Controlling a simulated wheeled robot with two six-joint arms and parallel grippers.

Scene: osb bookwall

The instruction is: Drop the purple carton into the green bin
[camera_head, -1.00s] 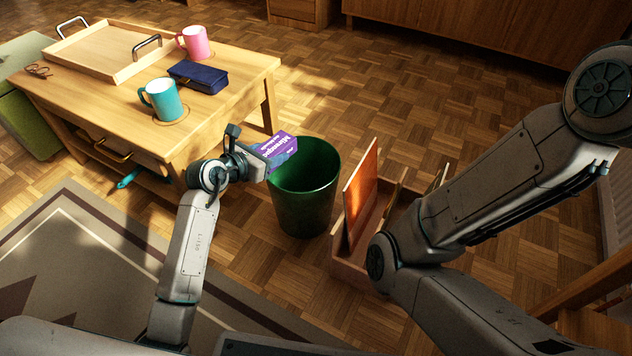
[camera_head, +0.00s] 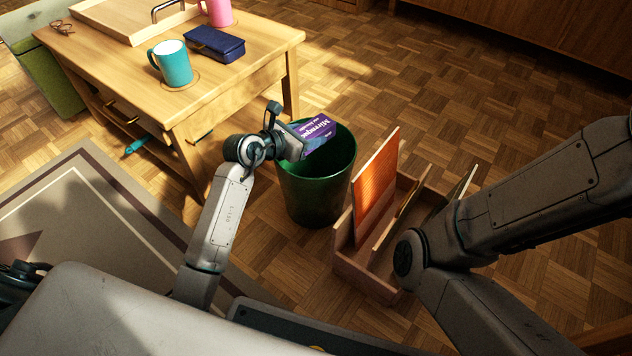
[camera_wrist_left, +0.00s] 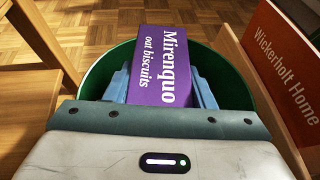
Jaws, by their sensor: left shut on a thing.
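The purple carton (camera_head: 315,132), lettered "Mirenquo oat biscuits", is held in my left gripper (camera_head: 292,140). In the left wrist view the carton (camera_wrist_left: 160,65) sits between the two blue-grey fingers, which are shut on it. The green bin (camera_head: 318,188) stands on the floor below, and the carton is over its open mouth, covering part of the opening. In the left wrist view the bin's rim (camera_wrist_left: 92,75) shows on both sides of the carton. My right arm comes in from the right; its gripper is not in view.
A wooden box (camera_head: 365,275) with an orange board (camera_head: 376,190) and other flat items stands close right of the bin. A wooden table (camera_head: 240,60) with a teal mug (camera_head: 175,65) and a blue case (camera_head: 214,44) stands at left. Parquet floor behind is clear.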

